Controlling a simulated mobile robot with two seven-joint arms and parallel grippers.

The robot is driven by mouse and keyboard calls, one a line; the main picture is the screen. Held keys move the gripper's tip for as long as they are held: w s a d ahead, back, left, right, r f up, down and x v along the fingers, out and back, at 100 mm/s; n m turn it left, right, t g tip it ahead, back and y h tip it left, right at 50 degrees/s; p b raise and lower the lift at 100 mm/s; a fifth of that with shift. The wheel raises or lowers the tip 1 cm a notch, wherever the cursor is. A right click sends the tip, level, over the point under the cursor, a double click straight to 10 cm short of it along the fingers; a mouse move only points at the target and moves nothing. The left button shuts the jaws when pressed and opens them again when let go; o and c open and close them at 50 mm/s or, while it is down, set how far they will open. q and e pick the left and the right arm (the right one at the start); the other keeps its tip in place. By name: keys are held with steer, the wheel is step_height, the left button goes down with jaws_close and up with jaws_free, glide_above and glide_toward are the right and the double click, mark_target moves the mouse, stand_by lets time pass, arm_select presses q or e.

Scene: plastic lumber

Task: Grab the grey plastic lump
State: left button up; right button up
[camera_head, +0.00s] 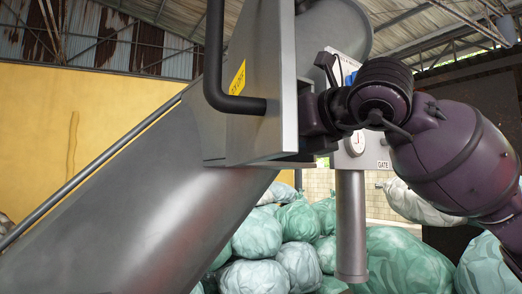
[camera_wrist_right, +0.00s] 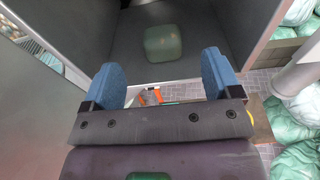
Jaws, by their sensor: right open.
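The plastic lump (camera_wrist_right: 164,44) shows in the right wrist view as a rounded, block-like piece, dull grey-green. It lies on the grey floor of a metal hatch (camera_wrist_right: 258,42), beyond my fingertips. My right gripper (camera_wrist_right: 160,64) is open, with its two blue fingers spread apart and nothing between them. In that view the lump is ahead of the gap between the fingers, apart from them. In the head view my right arm comes in from the right to the grey metal hatch (camera_head: 262,125). The lump is hidden there. My left gripper is not in view.
A large sloping metal chute (camera_head: 130,195) with a black handle (camera_head: 212,60) fills the left. A post (camera_head: 351,225) with a box marked "GATE" (camera_head: 365,150) stands beside the hatch. Several pale green bags (camera_head: 258,235) are piled behind and below.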

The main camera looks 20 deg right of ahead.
steer(key=shift+x, duration=1.35)
steer(key=p+x, duration=0.1)
steer(key=x, duration=0.2)
steer(key=shift+w+r, duration=0.15)
steer(key=shift+w, duration=0.05)
steer(key=shift+w+a+f, duration=0.2)
steer(key=shift+w, duration=0.45)
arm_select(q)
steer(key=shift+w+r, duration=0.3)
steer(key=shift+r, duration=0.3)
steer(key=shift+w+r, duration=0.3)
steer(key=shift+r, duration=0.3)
arm_select(e)
steer(key=shift+c, duration=0.2)
steer(key=c, duration=0.4)
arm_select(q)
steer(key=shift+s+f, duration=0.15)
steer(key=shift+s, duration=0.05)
arm_select(e)
steer(key=c, duration=0.6)
